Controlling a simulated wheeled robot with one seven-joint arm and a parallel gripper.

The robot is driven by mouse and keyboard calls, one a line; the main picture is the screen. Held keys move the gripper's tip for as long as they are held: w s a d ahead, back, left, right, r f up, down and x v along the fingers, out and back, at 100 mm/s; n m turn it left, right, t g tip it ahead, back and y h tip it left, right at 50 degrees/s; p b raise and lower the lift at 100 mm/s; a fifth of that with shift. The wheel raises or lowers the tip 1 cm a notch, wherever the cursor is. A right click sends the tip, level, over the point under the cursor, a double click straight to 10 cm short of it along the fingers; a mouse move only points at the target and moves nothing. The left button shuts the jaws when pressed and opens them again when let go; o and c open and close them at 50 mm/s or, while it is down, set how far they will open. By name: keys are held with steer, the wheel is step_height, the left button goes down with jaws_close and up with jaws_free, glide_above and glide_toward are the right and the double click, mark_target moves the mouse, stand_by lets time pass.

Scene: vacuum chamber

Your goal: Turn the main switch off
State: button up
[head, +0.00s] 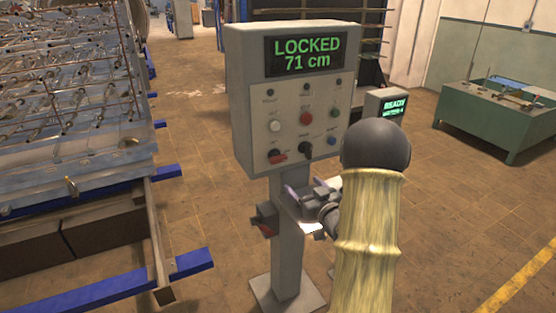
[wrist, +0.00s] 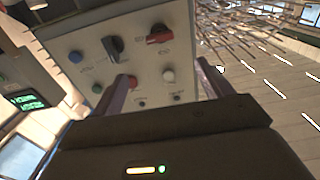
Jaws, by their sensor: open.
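The grey control box (head: 243,105) stands on a post, its display reading "LOCKED 71 cm". A red-handled rotary switch (head: 277,156) sits at the lower left of its face, beside a black knob (head: 305,149). In the wrist view the face is upside down, with the red switch (wrist: 158,33) and black knob (wrist: 115,47) at the top. A second red-handled switch (head: 265,220) is on the post's left side. The labels are too small to tell which is the main switch. My gripper (head: 298,203) is open and empty, below the box and in front of the post.
The face also carries several buttons, including white (head: 274,126), red (head: 306,118) and blue (head: 332,141) ones. A rack of metal tubing (head: 70,90) on a blue-footed frame stands left. A small display (head: 386,105) and green bench (head: 490,120) are right. Floor between is clear.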

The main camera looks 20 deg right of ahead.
mark_target(280, 160)
steer(key=shift+w, duration=0.1)
steer(key=w+p, duration=0.1)
steer(key=w, duration=0.4)
steer(key=w+p, duration=0.2)
steer(key=w, duration=0.4)
steer(key=w+p, duration=0.2)
steer(key=w, duration=0.4)
steer(key=shift+w+a, duration=0.15)
steer(key=shift+a, duration=0.15)
steer(key=c, duration=1)
